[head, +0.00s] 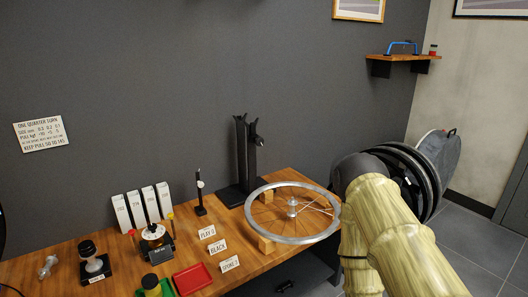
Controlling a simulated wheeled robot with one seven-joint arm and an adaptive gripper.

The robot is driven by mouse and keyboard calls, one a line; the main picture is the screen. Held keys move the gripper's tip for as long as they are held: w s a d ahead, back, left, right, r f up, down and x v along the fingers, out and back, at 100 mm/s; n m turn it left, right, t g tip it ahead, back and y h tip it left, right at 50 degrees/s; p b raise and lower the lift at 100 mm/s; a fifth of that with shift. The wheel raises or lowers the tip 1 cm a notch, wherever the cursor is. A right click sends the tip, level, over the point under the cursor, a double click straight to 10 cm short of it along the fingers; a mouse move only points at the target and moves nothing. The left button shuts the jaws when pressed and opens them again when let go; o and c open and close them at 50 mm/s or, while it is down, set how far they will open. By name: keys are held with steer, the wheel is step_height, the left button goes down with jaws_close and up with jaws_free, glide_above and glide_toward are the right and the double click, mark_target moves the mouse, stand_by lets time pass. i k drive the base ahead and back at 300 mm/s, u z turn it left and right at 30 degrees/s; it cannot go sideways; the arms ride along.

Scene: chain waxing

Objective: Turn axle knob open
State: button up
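A black upright stand (244,160) with two posts stands at the back of the wooden bench. A small dark part (260,141) juts from the right side of its top; it may be the axle knob, but it is too small to tell how far it is turned. A spoked wheel (250,230) with a silver rim lies flat on wooden blocks in front of the stand. My arm shows at the lower right, beside the wheel. My gripper is not in view, so its fingers and anything in them cannot be seen.
The bench (195,250) also holds white boxes (142,205), a dial gauge post (200,192), a red tray (192,279), small label cards (218,247) and a black-based knob tool (94,264). A wall shelf (403,57) hangs at upper right. Dark round items (415,180) stand behind my arm.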

mark_target(259, 141)
steer(key=z, duration=1.65)
steer(key=i, duration=1.2)
steer(key=u, duration=2)
